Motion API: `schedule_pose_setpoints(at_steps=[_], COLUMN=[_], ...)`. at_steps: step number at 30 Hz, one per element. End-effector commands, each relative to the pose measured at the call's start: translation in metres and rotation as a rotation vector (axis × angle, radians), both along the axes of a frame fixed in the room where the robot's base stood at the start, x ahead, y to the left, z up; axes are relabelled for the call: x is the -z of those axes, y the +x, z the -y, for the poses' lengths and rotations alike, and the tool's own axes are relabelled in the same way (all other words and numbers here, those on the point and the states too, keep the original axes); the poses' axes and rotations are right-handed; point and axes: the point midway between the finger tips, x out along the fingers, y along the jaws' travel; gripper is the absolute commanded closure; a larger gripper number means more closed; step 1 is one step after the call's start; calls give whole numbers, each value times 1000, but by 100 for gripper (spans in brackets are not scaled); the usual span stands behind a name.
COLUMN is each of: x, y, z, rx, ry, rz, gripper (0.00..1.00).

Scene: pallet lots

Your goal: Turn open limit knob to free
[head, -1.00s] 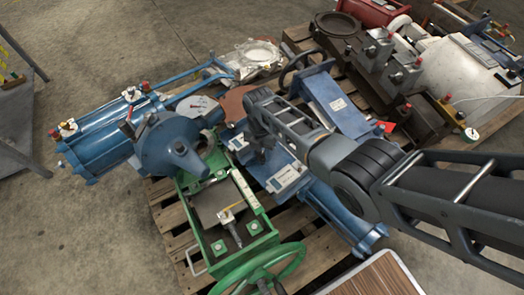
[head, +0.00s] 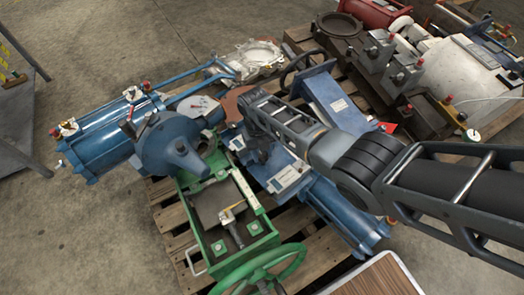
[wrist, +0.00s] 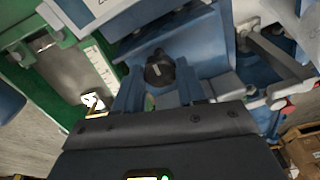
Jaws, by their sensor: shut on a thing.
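The open limit knob (wrist: 159,68) is a round black knob with a pale mark on its face, on a blue housing (wrist: 185,40) in the wrist view. My gripper (wrist: 160,80) has a finger on each side of the knob and is shut on it. In the head view my gripper (head: 262,150) is at the blue unit on the pallet, and my arm hides the knob there. I cannot read any label that gives the knob's setting.
A green frame (head: 215,235) with a green handwheel (head: 262,272) lies in front on the wooden pallet (head: 170,230). A large blue actuator (head: 110,130) is at the left. A second pallet holds grey valves and a white body (head: 460,75).

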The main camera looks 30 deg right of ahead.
Motion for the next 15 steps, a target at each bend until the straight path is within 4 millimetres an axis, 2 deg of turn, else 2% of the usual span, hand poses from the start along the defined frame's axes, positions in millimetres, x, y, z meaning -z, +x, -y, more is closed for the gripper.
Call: schedule_pose_setpoints(at_steps=[15], x=[1], y=[-1], z=[0], rx=[-90], ry=[7], rz=[-3], gripper=[91])
